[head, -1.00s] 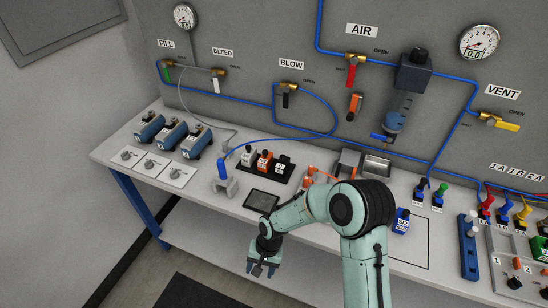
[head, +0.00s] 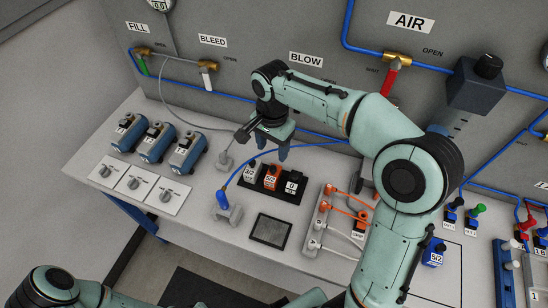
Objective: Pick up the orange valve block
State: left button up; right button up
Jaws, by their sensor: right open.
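The orange valve block (head: 271,178) sits upright in the black tray (head: 268,195), between a white block (head: 251,171) and a black block (head: 293,183). A label that looks like 5/2 is on its front. My right gripper (head: 269,155) hangs fingers down just above and behind the block in the picture. Its fingers are apart with nothing between them. It appears clear of the block, though the exact height is hard to judge. Parts of my left arm show along the bottom edge, but its gripper is not seen.
A blue-topped fitting (head: 222,203) with a blue hose stands left of the tray, the hose arching behind it. A dark flat pad (head: 270,230) lies in front. A power strip (head: 322,218) with orange plugs is at right.

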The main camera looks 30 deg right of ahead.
aim_at(273, 168)
jog(key=f, duration=0.3)
jog(key=f+b, duration=0.1)
jog(key=f, duration=0.2)
jog(key=shift+s+f, duration=0.2)
jog(key=shift+f, duration=0.2)
jog(key=shift+w+f, duration=0.2)
jog(key=shift+f, duration=2.8)
jog(key=c, duration=1)
